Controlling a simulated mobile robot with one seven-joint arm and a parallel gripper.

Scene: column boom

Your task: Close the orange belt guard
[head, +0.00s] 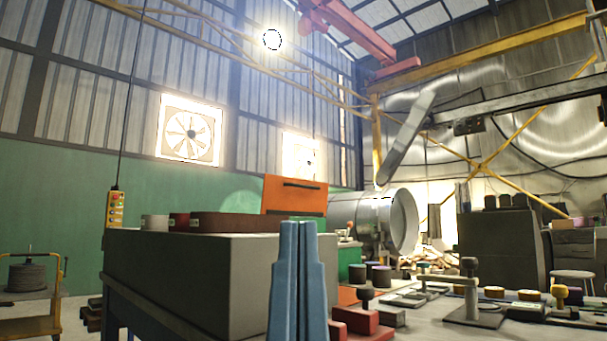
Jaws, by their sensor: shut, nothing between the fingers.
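The orange belt guard (295,193) shows as an upright panel with a dark slot near its top, just above the middle of the view. It stands beyond the grey block, by a green machine body (349,258). Its lower part is hidden behind the block and my gripper, so I cannot tell how it joins the machine. My gripper (298,224) has two blue fingers pointing up, pressed together with nothing between them. It is in front of and below the guard in the picture, apparently nearer to me and apart from it.
A large grey block (190,275) with low round pieces on top fills the left foreground. A bench (430,322) with clamps and several small parts lies right. A large metal drum (398,222) stands behind. A yellow pendant (115,209) hangs at left.

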